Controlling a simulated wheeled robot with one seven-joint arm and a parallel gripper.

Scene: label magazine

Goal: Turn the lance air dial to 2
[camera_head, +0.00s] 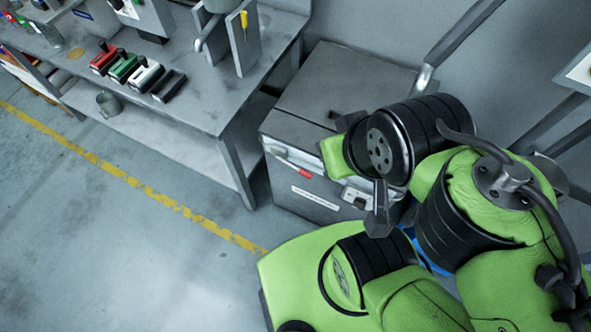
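A grey cabinet (285,185) stands right of the workbench. On its front are a red-handled lever (300,171) on a pale plate, a long white label strip (315,197), and a small pale plate with a black knob (357,199), which looks like the dial. Its markings are too small to read, so I cannot tell its setting. My gripper (362,165) is in front of the cabinet's right part, with its dark fingers spread apart and nothing seen between them. The lower finger is close to the dial in the picture; I cannot tell if they touch. My arm hides the cabinet's right side.
A grey workbench (200,110) at the left carries red, green, white and black stamp-like blocks (138,75). A metal cup (107,103) stands on its lower shelf. Grey rails (465,40) run at the upper right. The floor left of the yellow line (130,181) is clear.

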